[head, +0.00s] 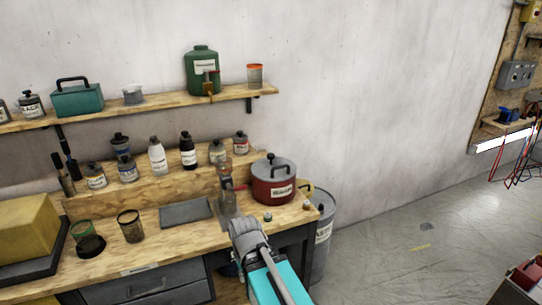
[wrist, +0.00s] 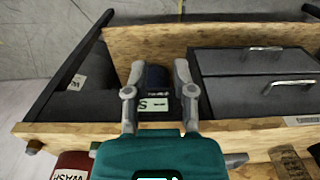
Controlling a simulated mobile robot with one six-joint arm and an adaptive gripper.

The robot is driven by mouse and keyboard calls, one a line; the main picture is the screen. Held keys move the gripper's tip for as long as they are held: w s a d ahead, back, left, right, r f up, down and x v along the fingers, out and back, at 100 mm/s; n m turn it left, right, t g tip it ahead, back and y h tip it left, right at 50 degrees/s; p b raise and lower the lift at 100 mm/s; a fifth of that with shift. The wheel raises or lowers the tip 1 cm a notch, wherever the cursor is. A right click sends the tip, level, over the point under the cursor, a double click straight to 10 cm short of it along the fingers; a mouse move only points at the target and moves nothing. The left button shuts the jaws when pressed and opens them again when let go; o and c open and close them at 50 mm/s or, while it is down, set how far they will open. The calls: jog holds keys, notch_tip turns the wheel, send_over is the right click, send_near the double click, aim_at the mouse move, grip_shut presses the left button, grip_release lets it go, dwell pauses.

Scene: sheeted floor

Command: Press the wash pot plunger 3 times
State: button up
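The wash pot is a red pot with a dark lid, a bar handle and a dark knob on top, and it (head: 273,192) stands on the right end of the workbench in the head view. Part of its red side (wrist: 72,162), with a partly readable label, shows at the lower left of the wrist view. My gripper (wrist: 158,72) is open and empty, its two fingers apart. It points at the space under the bench, not at the pot. In the head view my arm's end is at the bench's front edge, left of the pot; its fingertips are not clear there.
The workbench (head: 150,250) carries a grey plate (head: 185,212), cups, and several bottles on a raised ledge. A grey drum (head: 322,235) is beside the bench. The floor to the right is mostly clear.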

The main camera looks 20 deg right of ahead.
grip_shut()
dwell(1.1)
